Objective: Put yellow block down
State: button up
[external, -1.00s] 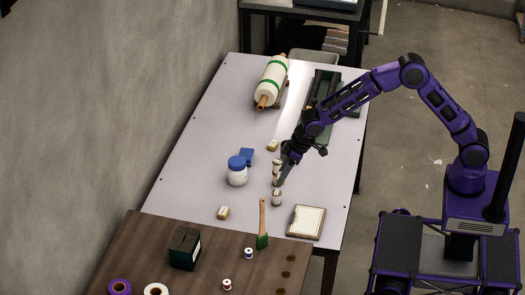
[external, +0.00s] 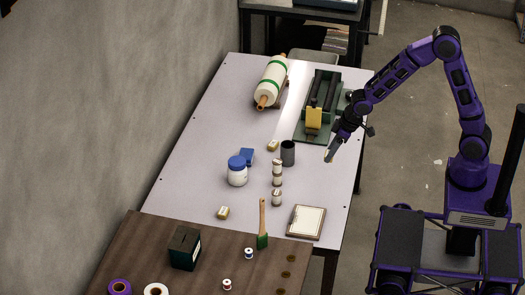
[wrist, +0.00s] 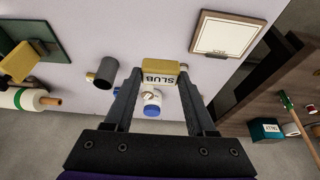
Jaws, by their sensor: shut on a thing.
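My gripper (external: 328,156) hangs above the right side of the pale table (external: 205,135). In the wrist view, the fingers of my gripper (wrist: 162,74) are shut on a yellow block (wrist: 160,65) with a white label reading "SLUB". The block is clear of the table as far as I can tell; in the external view it is hardly discernible at the fingertips. Two other small yellow blocks lie on the table, one near the middle (external: 273,146) and one near the front (external: 223,212).
A dark grey cup (external: 288,153) and a white jar with blue lid (external: 237,172) stand left of my gripper. A green machine with a yellow part (external: 314,118) is behind it. The table between clipboard and machine is mostly clear on the right.

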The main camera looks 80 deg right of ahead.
jog(key=w+d+f+b, duration=0.15)
jog(key=w+d, duration=0.25)
jog(key=w, duration=0.8)
jog(key=m+h+b, duration=0.2)
jog(key=m+b, duration=0.1)
jog(key=m, duration=0.2)
send_over(278, 137)
jog(key=s, duration=0.1)
notch_tip(278, 137, down, 11)
jog(key=shift+s+a+r, duration=0.15)
jog(key=shift+r, duration=0.05)
jog(key=shift+f+b, duration=0.4)
jog(key=shift+f, duration=1.7)
jog(key=shift+f+n, duration=0.25)
jog(key=shift+n, duration=0.05)
jog(key=o, duration=1.1)
jog(key=shift+c, duration=0.2)
